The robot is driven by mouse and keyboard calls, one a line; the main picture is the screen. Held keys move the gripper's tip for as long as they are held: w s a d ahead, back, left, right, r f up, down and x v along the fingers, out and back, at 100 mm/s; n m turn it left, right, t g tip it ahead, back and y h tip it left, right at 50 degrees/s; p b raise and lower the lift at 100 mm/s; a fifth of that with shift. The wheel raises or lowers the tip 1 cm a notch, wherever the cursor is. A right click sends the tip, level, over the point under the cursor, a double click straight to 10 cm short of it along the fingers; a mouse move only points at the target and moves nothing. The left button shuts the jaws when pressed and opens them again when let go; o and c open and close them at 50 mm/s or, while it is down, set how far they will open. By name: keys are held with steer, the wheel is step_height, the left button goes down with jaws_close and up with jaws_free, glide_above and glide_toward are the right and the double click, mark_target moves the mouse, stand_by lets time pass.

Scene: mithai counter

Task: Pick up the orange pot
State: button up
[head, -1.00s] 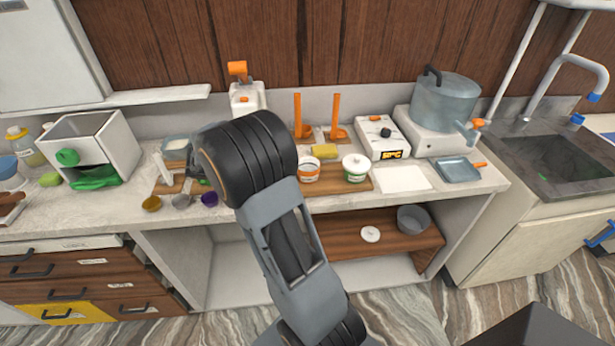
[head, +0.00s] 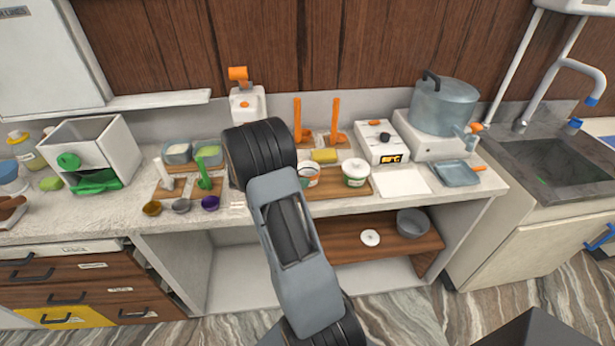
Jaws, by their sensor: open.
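A small white pot with an orange band, the orange pot (head: 309,174), stands on a wooden board on the counter. My arm's wrist covers its left side. A similar white pot with a green band and a lid (head: 355,172) stands to its right on the same board. My gripper is hidden behind my own wrist, so I cannot see its fingers or how far it is from the orange pot.
A yellow sponge (head: 324,156) lies behind the pots, with orange upright holders (head: 334,121) farther back. A white scale (head: 382,144) and a stove with a large pot (head: 445,105) stand to the right. Small bowls (head: 210,203) line the front left edge.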

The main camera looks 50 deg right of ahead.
mark_target(306, 174)
steer(key=shift+p+x, duration=0.45)
steer(key=shift+x, duration=1.85)
steer(key=shift+s+r, duration=0.1)
steer(key=shift+c, duration=0.2)
steer(key=c, duration=0.8)
